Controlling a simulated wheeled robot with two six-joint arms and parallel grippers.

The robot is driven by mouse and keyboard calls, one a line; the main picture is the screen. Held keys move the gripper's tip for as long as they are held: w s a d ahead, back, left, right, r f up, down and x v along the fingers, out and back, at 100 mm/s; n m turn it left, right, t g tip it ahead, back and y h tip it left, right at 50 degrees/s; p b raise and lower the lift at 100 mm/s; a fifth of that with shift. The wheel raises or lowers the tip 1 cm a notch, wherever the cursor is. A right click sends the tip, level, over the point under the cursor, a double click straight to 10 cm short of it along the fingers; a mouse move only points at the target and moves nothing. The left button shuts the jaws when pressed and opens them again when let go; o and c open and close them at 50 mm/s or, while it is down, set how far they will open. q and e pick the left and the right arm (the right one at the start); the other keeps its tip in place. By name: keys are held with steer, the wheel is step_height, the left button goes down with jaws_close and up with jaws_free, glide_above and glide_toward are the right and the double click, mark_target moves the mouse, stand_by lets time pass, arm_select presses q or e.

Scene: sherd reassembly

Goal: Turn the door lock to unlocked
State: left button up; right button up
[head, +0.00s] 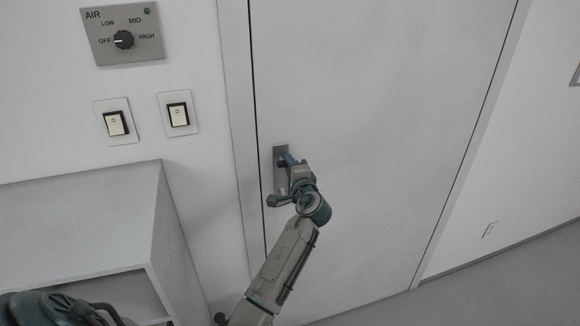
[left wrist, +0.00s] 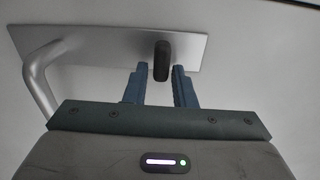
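The door lock is a small dark thumb-turn (left wrist: 161,58) on a silver plate (left wrist: 105,42), with its long side upright in the left wrist view. The plate (head: 279,152) also shows on the door's left side in the head view, partly covered by my gripper. My left gripper (left wrist: 159,72) is open, with one blue finger on each side of the thumb-turn. A thin gap shows between the thumb-turn and each finger. In the head view my left gripper (head: 289,162) is at the plate. My right gripper is not in view.
A lever handle (left wrist: 38,75) sticks out of the same plate, close to my left gripper. The door (head: 380,120) is closed. Two light switches (head: 115,123) and an AIR dial panel (head: 122,35) are on the left wall. A grey shelf unit (head: 80,220) stands at the lower left.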

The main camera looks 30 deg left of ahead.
arm_select(q)
steer(key=shift+o, duration=0.9)
steer(key=b+v, duration=0.4)
steer(key=v, duration=0.6)
steer(key=shift+s+d, duration=0.25)
steer(key=shift+s, duration=0.05)
